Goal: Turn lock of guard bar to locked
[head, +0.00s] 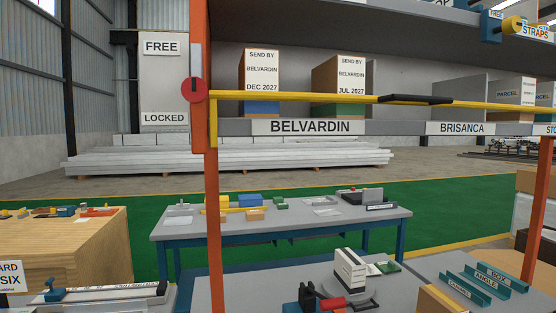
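The guard bar (310,97) is a yellow bar with a black grip (415,99). It runs across the front of the shelf, above the BELVARDIN and BRISANCA labels. Its lock is a red disc (194,90) on the orange post at the bar's left end. A grey lever (196,60) stands upright above the disc, pointing up on the side of the FREE sign (161,47). The LOCKED sign (164,118) is lower, below the disc's level. My gripper is not in view.
Two labelled boxes (262,85) stand on the shelf (235,128) behind the bar. Below are a grey worktable (230,290) with parts, a blue-legged table (180,228) and a wooden block (60,240). Open space lies left of the post.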

